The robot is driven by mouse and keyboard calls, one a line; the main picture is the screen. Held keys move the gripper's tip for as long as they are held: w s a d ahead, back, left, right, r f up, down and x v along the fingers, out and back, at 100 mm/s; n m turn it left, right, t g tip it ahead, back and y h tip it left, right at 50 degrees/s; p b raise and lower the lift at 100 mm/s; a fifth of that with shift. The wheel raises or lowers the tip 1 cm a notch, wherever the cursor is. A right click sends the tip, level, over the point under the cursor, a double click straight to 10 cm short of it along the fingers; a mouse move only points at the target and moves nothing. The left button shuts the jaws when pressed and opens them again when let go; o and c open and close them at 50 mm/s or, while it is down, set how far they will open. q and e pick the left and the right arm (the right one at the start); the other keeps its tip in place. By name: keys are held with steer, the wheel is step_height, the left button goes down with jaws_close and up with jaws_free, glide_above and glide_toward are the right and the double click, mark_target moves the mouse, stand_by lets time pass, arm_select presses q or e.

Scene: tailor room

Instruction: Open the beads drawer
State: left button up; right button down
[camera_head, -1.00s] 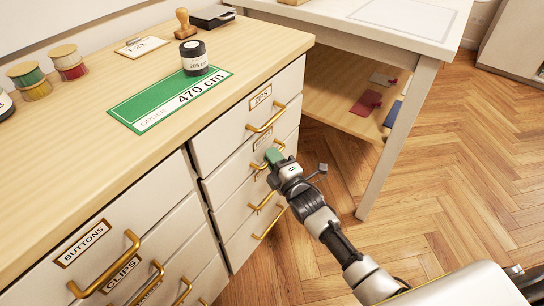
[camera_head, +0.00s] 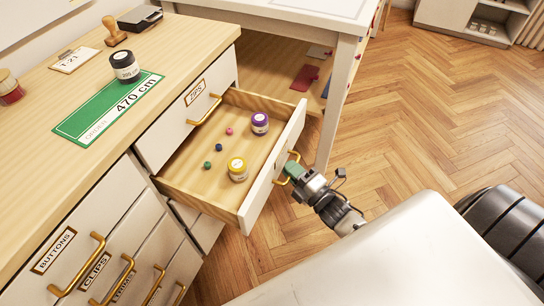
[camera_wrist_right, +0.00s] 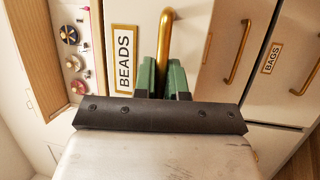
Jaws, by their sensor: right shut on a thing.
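The beads drawer (camera_head: 212,172) is pulled well out of the cabinet, below the drawer labelled ZIPS. Inside it are a purple jar (camera_head: 260,123), a yellow jar (camera_head: 238,169) and several small coloured beads. In the right wrist view its front carries the BEADS label (camera_wrist_right: 124,60). My right gripper (camera_head: 293,170) is shut on the drawer's brass handle (camera_wrist_right: 164,42), with its green fingers (camera_wrist_right: 165,78) on either side of the handle. My left gripper is not in view.
The worktop (camera_head: 60,110) holds a green order card (camera_head: 100,115), a dark jar (camera_head: 124,66) and a stamp (camera_head: 114,32). A white table (camera_head: 290,15) stands close behind the open drawer. The wooden floor (camera_head: 430,110) to the right is clear.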

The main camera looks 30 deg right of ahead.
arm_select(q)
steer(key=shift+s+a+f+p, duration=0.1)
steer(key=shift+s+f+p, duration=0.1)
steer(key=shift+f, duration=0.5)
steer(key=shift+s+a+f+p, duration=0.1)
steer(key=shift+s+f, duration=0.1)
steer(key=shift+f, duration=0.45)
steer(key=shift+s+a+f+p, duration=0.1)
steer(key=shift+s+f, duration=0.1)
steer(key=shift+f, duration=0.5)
arm_select(e)
steer(key=shift+s+d+f, duration=0.1)
steer(key=shift+s+d, duration=0.7)
steer(key=shift+s, duration=0.25)
steer(key=shift+s+d, duration=0.8)
steer(key=shift+s, duration=0.2)
steer(key=c, duration=1.5)
jaws_free()
steer(key=v, duration=1)
steer(key=shift+s+d, duration=0.1)
steer(key=shift+s, duration=0.3)
